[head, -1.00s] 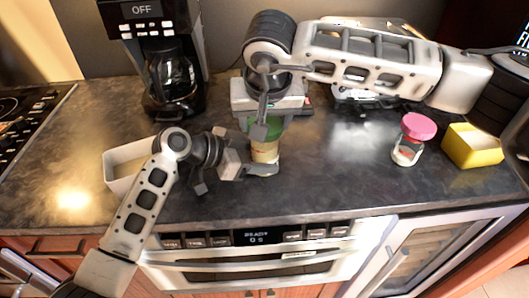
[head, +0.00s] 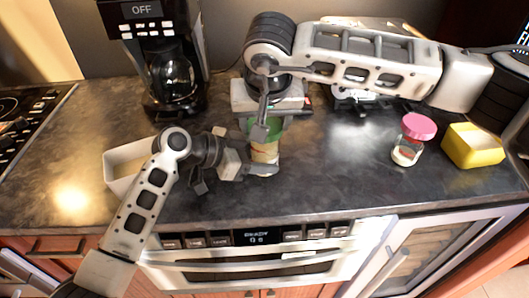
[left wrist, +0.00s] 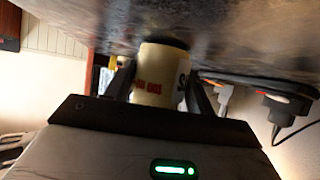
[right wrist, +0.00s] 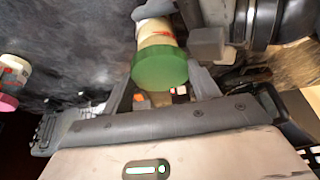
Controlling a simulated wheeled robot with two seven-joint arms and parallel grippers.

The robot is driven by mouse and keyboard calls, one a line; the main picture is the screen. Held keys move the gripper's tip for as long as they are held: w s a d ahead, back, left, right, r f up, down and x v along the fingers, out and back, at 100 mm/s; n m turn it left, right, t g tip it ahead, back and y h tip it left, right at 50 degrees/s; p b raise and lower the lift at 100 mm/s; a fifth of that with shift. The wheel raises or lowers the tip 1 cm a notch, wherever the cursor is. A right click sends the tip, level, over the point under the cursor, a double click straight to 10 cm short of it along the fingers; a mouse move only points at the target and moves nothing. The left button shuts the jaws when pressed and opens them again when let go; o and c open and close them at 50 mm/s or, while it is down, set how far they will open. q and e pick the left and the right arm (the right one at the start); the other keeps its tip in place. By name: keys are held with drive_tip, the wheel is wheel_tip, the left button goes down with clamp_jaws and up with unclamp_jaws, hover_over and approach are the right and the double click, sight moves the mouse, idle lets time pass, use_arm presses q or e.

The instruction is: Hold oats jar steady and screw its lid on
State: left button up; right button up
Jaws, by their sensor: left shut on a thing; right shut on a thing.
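The oats jar (head: 264,153) stands upright on the counter, a pale jar with red print. Its green lid (right wrist: 160,68) is at the jar's top, in line with it; how tightly it sits cannot be told. My left gripper (head: 262,170) is shut on the jar's lower body from the left. The left wrist view shows the jar (left wrist: 158,75) between its fingers. My right gripper (head: 262,128) comes from above and is shut on the lid, hiding part of it in the head view.
A white open box (head: 122,160) lies behind my left arm. A coffee maker (head: 160,70) stands at the back left. A pink-lidded jar (head: 410,150) and a yellow container (head: 473,146) stand at the right. The counter between them and the oats jar is clear.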

use_arm(q)
drive_tip(key=shift+r, duration=0.15)
use_arm(e)
drive_tip(key=shift+f, duration=0.6)
idle(0.4)
